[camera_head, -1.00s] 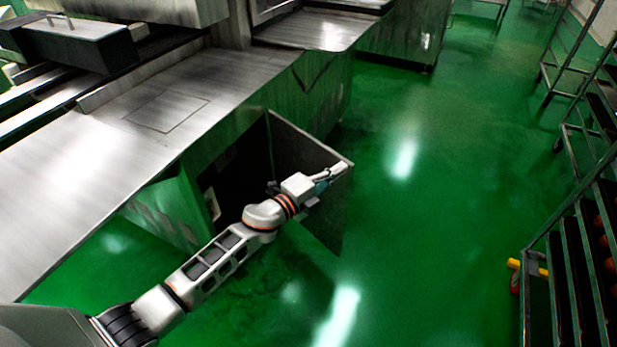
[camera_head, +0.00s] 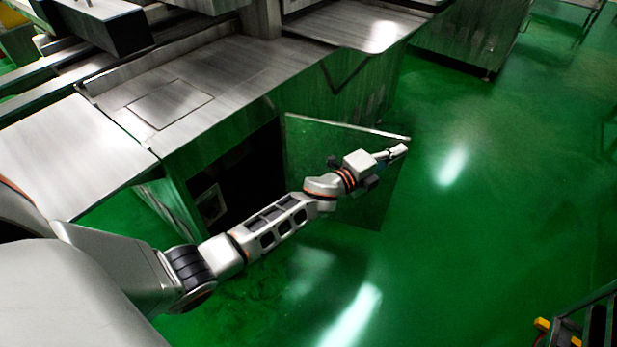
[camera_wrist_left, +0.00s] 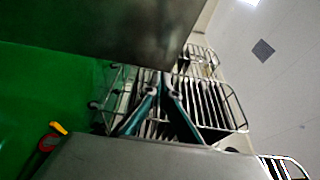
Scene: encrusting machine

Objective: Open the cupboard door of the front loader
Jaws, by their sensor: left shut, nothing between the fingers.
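The front loader's cupboard door (camera_head: 335,150) stands swung wide out from the metal cabinet, in the head view. The dark cupboard opening (camera_head: 245,180) shows to its left. My left arm reaches across the opening and in front of the door. My left gripper (camera_head: 397,152) is at the door's upper free edge, shut and empty; I cannot tell if it touches the door. In the left wrist view its teal fingers (camera_wrist_left: 160,88) show against a rack. My right gripper is not in view.
The steel worktop (camera_head: 230,75) lies above the opening. A wheeled rack (camera_head: 590,325) with a yellow part stands at the lower right; racks (camera_wrist_left: 205,105) also show in the left wrist view. The green floor (camera_head: 480,220) right of the door is clear.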

